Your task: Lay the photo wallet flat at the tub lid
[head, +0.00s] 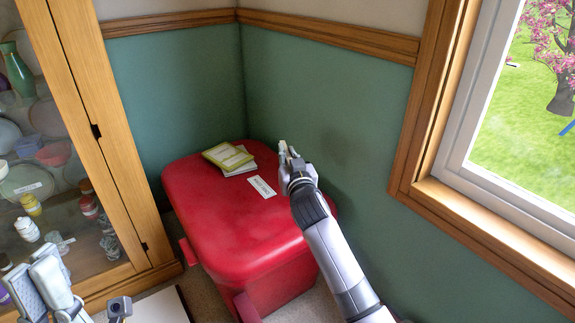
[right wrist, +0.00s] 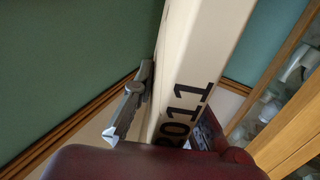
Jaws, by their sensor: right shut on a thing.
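A red tub stands in the corner, and its lid (head: 215,212) is a broad flat top with rounded corners. My right gripper (head: 287,152) is above the lid's back right part, close to the green wall. In the right wrist view it (right wrist: 170,108) is shut on a cream, flat-sided photo wallet (right wrist: 205,55) with dark digits reading "2011". In the head view the wallet is mostly hidden at the fingertips, apart from a pale bit. My left gripper (head: 55,283) is at the bottom left, away from the tub; its finger gap is unclear.
A yellow-green booklet (head: 227,156) and a white one under it lie at the lid's back. A white label (head: 262,187) lies in front of them. The lid's front is clear. A glass cabinet (head: 95,130) is at left; a window (head: 480,150) is at right.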

